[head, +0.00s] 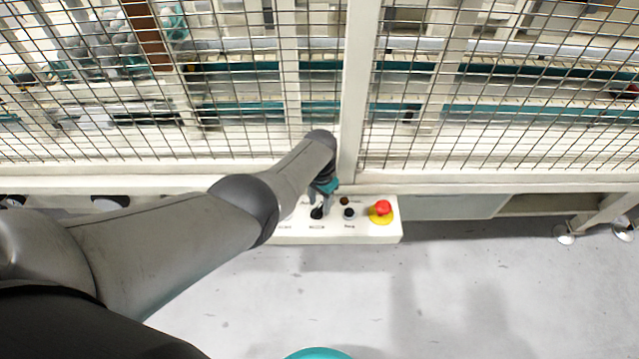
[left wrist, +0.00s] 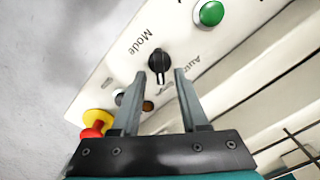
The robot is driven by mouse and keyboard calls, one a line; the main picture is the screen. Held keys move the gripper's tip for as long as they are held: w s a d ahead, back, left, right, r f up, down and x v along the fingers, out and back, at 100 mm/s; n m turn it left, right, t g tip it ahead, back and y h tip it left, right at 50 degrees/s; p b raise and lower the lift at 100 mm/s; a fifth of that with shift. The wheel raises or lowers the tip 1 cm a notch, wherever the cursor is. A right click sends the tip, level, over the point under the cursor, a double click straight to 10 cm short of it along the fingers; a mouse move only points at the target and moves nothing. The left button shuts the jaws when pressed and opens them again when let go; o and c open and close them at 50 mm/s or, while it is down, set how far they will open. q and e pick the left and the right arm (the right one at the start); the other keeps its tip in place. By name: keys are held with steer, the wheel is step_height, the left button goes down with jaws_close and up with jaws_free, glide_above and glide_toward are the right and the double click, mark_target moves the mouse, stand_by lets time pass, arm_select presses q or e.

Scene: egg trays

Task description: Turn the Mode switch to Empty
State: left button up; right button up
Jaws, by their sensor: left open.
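The Mode switch is a black rotary knob (left wrist: 159,62) on a white control panel (head: 375,235), with the word "Mode" printed beside it in the left wrist view. The knob's pale mark points toward the bottom of that view. An "Auto" label (left wrist: 193,67) is partly covered by a finger; I cannot read an "Empty" label. My left gripper (left wrist: 158,76) is open, its fingertips on either side of the knob in the picture; contact cannot be told. In the head view the left gripper (head: 321,200) is over the panel at the black knob (head: 317,212). My right gripper is not in view.
A red emergency button on a yellow base (head: 382,208) and a black button (head: 348,213) are right of the knob. A green button (left wrist: 211,13) is on its other side. A wire mesh fence (head: 500,110) stands behind the panel. The floor (head: 480,290) in front is clear.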

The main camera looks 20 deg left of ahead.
mark_target(320, 206)
arm_select(q)
step_height(320, 206, up, 15)
steer(key=p, duration=0.9)
steer(key=shift+f, duration=0.15)
